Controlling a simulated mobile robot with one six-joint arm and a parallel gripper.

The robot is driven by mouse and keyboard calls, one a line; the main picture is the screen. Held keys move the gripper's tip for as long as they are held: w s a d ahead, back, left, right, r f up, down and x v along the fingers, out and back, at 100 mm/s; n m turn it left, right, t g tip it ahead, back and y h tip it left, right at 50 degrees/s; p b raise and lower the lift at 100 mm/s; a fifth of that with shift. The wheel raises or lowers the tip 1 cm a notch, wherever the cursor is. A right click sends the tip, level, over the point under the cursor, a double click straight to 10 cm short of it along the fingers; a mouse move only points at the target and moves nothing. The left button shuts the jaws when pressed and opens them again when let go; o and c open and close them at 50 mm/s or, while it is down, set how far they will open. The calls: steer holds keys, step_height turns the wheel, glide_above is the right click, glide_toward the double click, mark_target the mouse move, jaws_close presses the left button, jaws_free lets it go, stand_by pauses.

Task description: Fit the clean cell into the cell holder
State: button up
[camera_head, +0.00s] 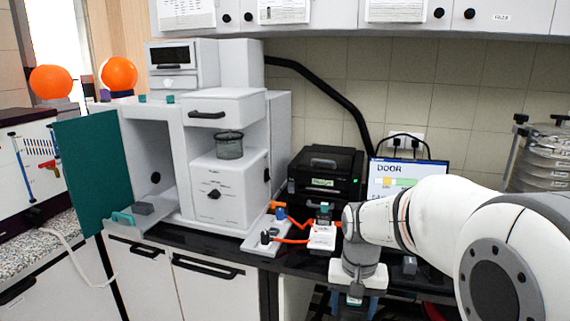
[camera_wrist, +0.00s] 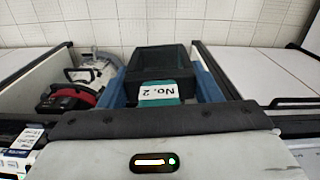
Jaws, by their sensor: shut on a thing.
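My gripper (camera_head: 357,294) points down at the front edge of the dark bench, right of the large white instrument. Its blue fingers are shut on a dark block with a teal part and a white "No. 2" label. This block (camera_wrist: 160,68) fills the middle of the wrist view, upright between the fingers; I take it for the cell. The cell holder cannot be told for certain. The white instrument (camera_head: 232,187) has an open bay on its left, with a pulled-out tray (camera_head: 165,228) carrying a small grey block (camera_head: 144,208) and a teal handle (camera_head: 122,218).
The teal door (camera_head: 90,177) stands open left of the bay. A white fixture (camera_head: 322,238) with orange tubing lies just left of my arm. A black printer (camera_head: 325,183) and a screen reading "DOOR" (camera_head: 392,180) stand behind. A sieve stack (camera_head: 545,160) is at right.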

steer(key=w+f+n, duration=0.1)
steer(key=w+f, duration=0.2)
steer(key=f, duration=0.8)
steer(key=w+f+n, duration=0.1)
steer(key=w+f, duration=0.3)
steer(key=f, duration=0.8)
steer(key=shift+w+n, duration=0.3)
